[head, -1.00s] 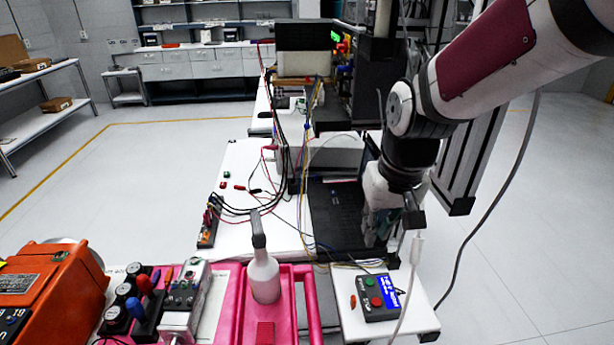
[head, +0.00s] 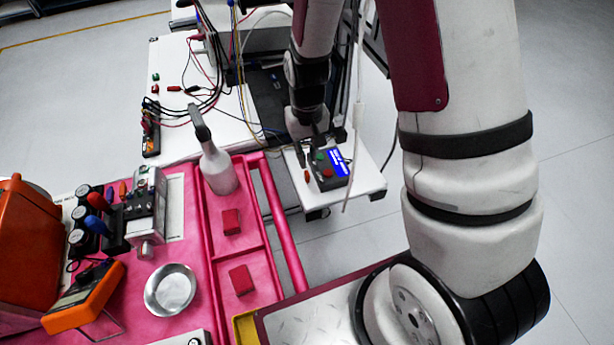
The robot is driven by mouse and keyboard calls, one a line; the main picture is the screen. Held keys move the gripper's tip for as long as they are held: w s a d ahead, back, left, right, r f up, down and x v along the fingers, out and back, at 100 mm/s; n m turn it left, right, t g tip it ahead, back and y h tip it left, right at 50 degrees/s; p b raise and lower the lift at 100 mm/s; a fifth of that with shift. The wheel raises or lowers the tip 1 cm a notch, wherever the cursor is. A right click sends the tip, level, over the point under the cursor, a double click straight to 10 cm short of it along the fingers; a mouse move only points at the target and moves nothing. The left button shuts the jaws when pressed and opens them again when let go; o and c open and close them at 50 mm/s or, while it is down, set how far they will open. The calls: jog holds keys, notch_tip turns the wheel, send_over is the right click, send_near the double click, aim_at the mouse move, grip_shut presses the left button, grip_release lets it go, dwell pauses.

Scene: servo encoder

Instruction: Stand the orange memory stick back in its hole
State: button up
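A small orange piece (head: 307,176), which looks like the memory stick, is on the small white side table (head: 369,183), at the left of a dark box (head: 329,179) with a blue lit display. It is too small to tell whether it lies or stands. I cannot make out a hole for it. My gripper (head: 309,154) points down over the table, just behind the orange piece and close to the box. Its dark fingers blend with the box, so their opening and their exact gap to the piece are unclear.
A pink cart (head: 262,285) stands at the left with a spray bottle (head: 219,169), red blocks (head: 242,280), a metal bowl (head: 170,289) and an orange meter (head: 84,297). Cables (head: 240,75) run over the white bench behind. A pale cable hangs just right of the box.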

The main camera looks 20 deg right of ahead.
aim_at(307, 173)
jog(key=shift+w+d+f+p, duration=0.1)
jog(key=shift+f+p, duration=0.15)
jog(key=shift+f, duration=1.6)
jog(key=shift+w+f+p, duration=0.1)
jog(key=shift+f+p, duration=0.15)
jog(key=shift+f, duration=1.55)
jog(key=shift+c, duration=0.3)
grip_shut()
